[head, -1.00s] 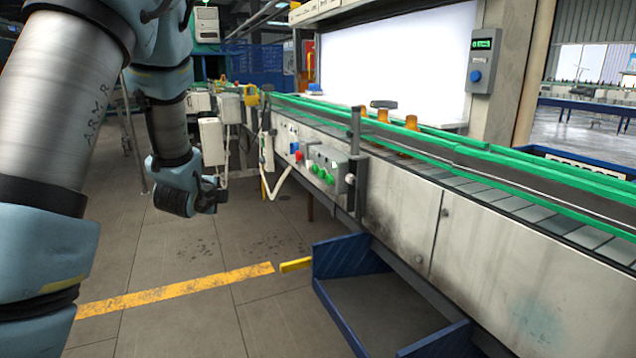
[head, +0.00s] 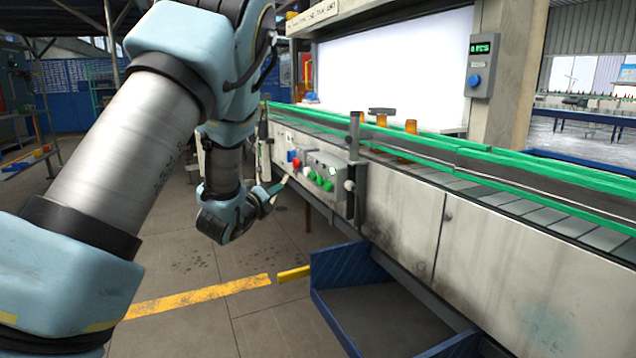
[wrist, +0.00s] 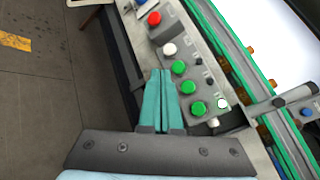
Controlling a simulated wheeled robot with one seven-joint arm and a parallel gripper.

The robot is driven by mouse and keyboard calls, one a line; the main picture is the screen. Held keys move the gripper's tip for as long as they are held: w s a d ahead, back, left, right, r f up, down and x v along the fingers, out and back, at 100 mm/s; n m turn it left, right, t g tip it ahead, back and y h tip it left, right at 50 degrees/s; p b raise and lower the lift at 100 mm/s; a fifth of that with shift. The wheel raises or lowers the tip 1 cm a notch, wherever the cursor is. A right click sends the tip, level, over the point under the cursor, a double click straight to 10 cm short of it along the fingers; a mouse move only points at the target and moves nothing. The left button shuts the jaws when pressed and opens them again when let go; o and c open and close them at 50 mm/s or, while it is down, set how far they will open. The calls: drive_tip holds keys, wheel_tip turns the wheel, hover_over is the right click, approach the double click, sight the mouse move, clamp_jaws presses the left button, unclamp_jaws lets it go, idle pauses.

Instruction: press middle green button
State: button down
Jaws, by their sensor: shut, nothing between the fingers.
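The control box (head: 325,163) on the conveyor's side carries a row of three green buttons. The middle green button (head: 319,181) sits between the other two; in the wrist view it (wrist: 188,87) is unobstructed, just right of the fingers. My gripper (head: 283,181) has slim teal fingers pointing at the panel, left of the green buttons in the head view. In the wrist view my gripper (wrist: 161,71) is shut and empty, its tips beside the upper green button (wrist: 178,66). I cannot tell the gap to the panel.
A red button (wrist: 154,18) and a white button (wrist: 169,49) lie further up the panel. A dark post (head: 353,165) stands right of the box. Amber bottles (head: 411,127) stand on the conveyor. A blue bin (head: 340,268) sits below; the floor at left is open.

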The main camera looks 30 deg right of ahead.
sight(320, 181)
drive_tip(key=s+d+p, duration=0.1)
drive_tip(key=d, duration=0.7)
drive_tip(key=shift+d, duration=0.25)
idle(1.9)
drive_tip(key=shift+d, duration=0.25)
